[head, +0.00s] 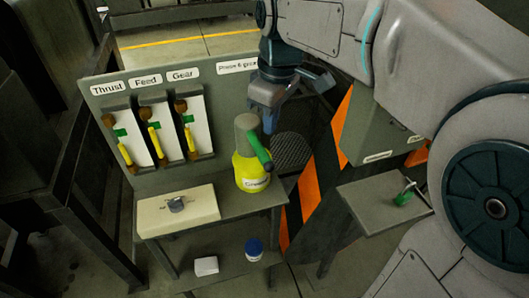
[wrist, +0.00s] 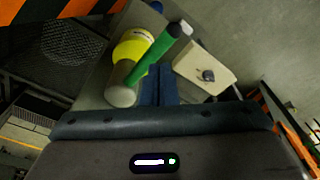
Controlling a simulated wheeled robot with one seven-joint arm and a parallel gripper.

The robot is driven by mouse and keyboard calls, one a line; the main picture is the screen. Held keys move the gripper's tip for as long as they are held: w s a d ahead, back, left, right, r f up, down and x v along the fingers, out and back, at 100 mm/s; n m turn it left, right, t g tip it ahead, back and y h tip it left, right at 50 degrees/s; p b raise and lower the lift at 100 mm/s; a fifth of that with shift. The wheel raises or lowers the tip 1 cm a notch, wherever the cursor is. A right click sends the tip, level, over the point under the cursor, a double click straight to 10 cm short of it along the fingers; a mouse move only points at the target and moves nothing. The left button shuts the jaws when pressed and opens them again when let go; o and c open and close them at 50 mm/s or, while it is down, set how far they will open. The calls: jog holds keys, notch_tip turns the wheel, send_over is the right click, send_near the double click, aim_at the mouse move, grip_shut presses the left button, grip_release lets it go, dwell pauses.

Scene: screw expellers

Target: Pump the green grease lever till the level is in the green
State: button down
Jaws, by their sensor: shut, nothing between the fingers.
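The yellow grease pump (head: 249,172) with a grey top (head: 246,128) stands on the bench. Its green lever (head: 258,152) slants down to the right across the pump's front.
A cream box with a grey knob (head: 178,210) sits left of the pump. A blue-lidded jar (head: 254,250) and a white block (head: 206,266) are on the lower shelf. A side shelf (head: 380,207) holds a green padlock-like item (head: 403,198). Orange-striped panels stand at right.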

aim_at(268, 156)
jog(key=shift+w+a+f+b, duration=0.1)
jog(key=shift+a+f+b, duration=0.05)
jog(key=shift+f+b, duration=1.35)
jog(key=shift+w+a+f+b, duration=0.1)
jog(key=shift+f+b, duration=0.85)
jog(key=shift+f, duration=0.9)
notch_tip(268, 156, down, 4)
jog(key=b, duration=0.3)
jog(key=shift+f, duration=0.25)
jog(key=shift+r, duration=0.1)
jog(key=s+d, duration=0.1)
jog(key=d+r, duration=0.1)
jog(key=shift+s+d, duration=0.3)
jog(key=shift+s, duration=0.05)
